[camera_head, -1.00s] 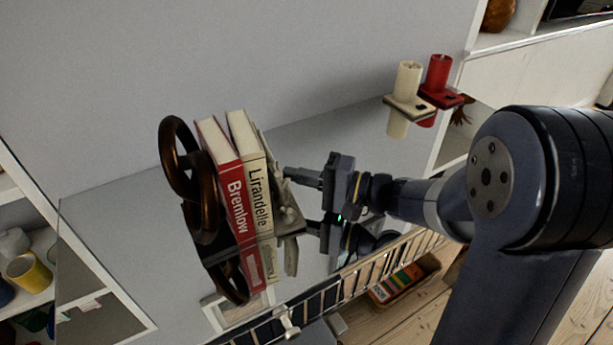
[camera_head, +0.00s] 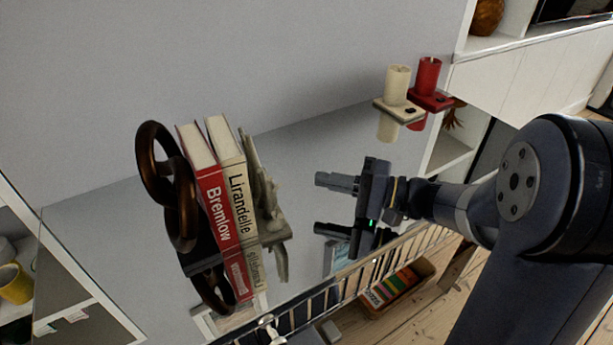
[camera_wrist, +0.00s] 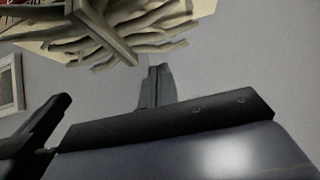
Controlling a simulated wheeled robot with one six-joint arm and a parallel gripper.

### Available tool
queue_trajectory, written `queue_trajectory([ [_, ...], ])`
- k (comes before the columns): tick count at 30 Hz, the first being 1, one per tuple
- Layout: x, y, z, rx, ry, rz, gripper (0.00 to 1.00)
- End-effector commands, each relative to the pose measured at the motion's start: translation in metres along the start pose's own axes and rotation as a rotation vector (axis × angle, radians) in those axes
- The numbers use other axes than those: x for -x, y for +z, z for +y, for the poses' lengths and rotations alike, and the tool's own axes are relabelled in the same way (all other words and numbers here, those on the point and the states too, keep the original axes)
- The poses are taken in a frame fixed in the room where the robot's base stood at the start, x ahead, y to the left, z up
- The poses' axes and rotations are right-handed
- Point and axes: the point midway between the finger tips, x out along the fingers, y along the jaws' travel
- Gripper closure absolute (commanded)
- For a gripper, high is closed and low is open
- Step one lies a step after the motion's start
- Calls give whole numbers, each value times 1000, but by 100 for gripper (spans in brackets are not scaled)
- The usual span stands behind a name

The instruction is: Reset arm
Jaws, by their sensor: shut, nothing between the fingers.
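My gripper (camera_head: 318,180) is shut and empty. It points left above the glossy grey shelf top, to the right of a pale branch-like bookend (camera_head: 264,200), with a clear gap between them. Its dark reflection shows in the surface below. In the wrist view, the closed fingers (camera_wrist: 156,84) stand at the centre, and part of the branch-like bookend (camera_wrist: 120,30) fills the top.
A red book (camera_head: 214,205) and a cream book (camera_head: 238,190) stand between that bookend and a brown ring-shaped bookend (camera_head: 165,175). A cream candle (camera_head: 397,82) and a red candle (camera_head: 428,75) stand farther back. A railing (camera_head: 350,285) runs along the front.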

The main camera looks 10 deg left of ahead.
Motion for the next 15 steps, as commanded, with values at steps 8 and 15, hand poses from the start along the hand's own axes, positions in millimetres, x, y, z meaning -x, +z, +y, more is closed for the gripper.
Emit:
queue_trajectory([
  [8, 35, 0, 0, 0, -1, 2, 100],
  [15, 42, 0, 0, 1, -1, -1, 100],
])
